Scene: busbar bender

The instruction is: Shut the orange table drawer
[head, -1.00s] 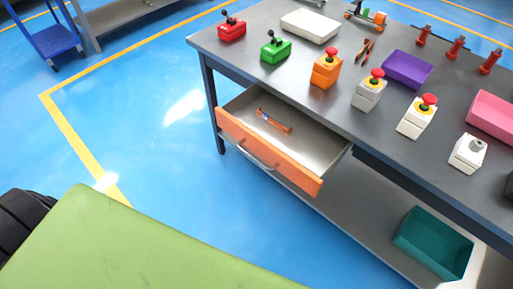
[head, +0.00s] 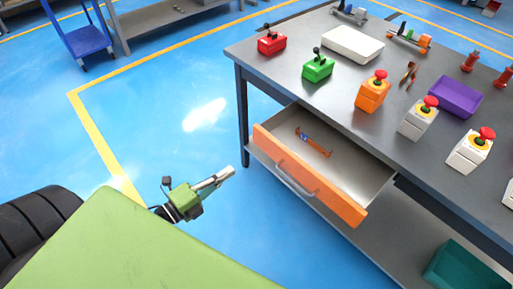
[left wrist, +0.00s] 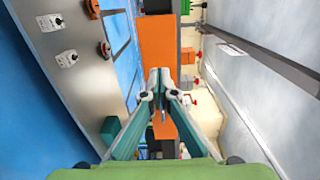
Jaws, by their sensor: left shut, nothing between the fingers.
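The orange-fronted table drawer (head: 336,202) is pulled out under the grey table, in the head view. Its front carries a grey bar handle (head: 295,181), and the open tray shows behind it. My left gripper (head: 226,175) is shut and empty, left of the drawer front and apart from it, over the blue floor. Its closed fingers also show in the left wrist view (left wrist: 159,73). My right gripper is not in view.
A small orange and blue item (head: 314,143) lies in the drawer. The grey table (head: 340,88) bears red, green and orange control boxes, a white tray (head: 353,45) and a purple bin (head: 455,97). A teal bin (head: 466,266) is on the lower shelf. The floor left of the drawer is clear.

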